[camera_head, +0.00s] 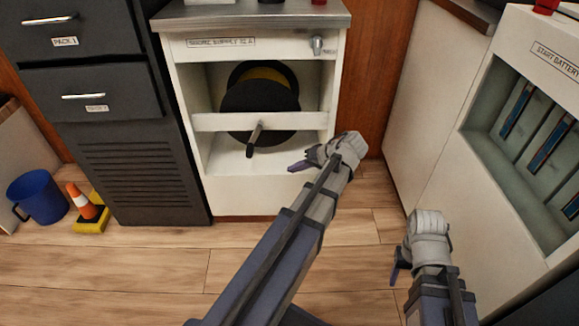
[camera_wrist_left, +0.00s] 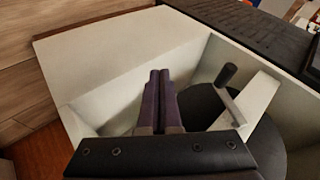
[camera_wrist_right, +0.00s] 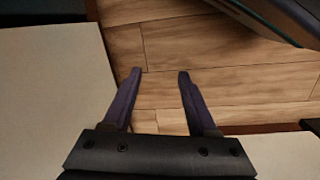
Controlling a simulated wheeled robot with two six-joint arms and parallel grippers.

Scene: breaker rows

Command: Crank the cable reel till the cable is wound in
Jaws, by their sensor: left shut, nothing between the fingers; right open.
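The cable reel (camera_head: 260,98) is a black disc with a yellow band behind it, inside the white open-fronted cabinet (camera_head: 250,193). Its crank handle (camera_head: 254,139) sticks out in front of the cabinet's crossbar, hanging at the lower part of the disc. The crank handle also shows in the left wrist view (camera_wrist_left: 227,76), apart from the fingers. My left gripper (camera_head: 296,167) is shut and empty, to the right of the handle in front of the cabinet's lower opening. My right gripper (camera_head: 396,272) is open and empty above the floor. Any loose cable is not visible.
A black drawer unit (camera_head: 140,185) stands left of the cabinet. A white battery cabinet (camera_head: 440,115) stands at right. The wooden floor (camera_head: 150,270) in front is clear.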

